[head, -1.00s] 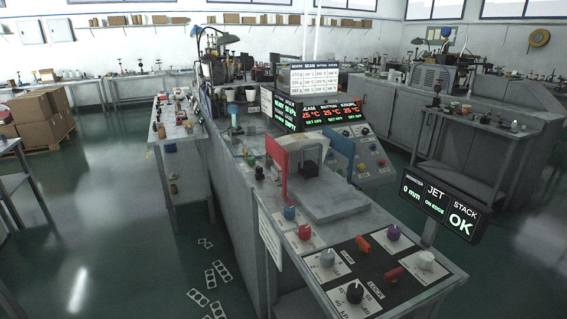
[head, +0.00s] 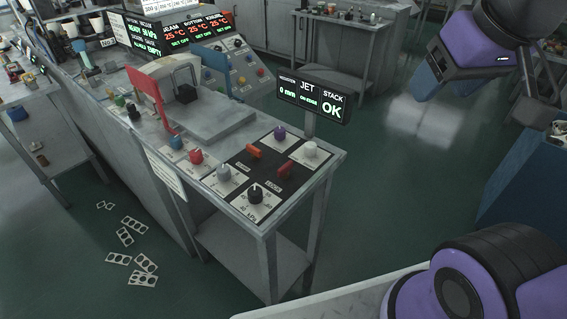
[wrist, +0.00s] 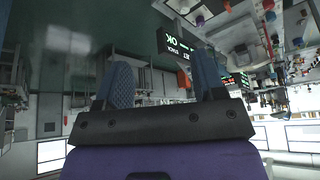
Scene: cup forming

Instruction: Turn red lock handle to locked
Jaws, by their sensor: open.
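A red handle (head: 284,171) lies on a black panel (head: 236,170) at the near end of the bench in the head view. It sits at a slant, beside a small label I cannot read. A similar orange handle (head: 253,152) is behind it to the left. In the wrist view my gripper (wrist: 163,84) is open, its two blue-grey fingers wide apart with nothing held. The head view shows purple parts of my arm at the right, well away from the panel. I cannot pick out the red handle with certainty in the wrist view.
Around the handles stand a black knob (head: 255,193), a grey knob (head: 223,173), a white knob (head: 309,149) and a purple knob (head: 280,132). A status screen (head: 314,100) reading OK stands on a post behind the panel. Floor right of the bench is clear.

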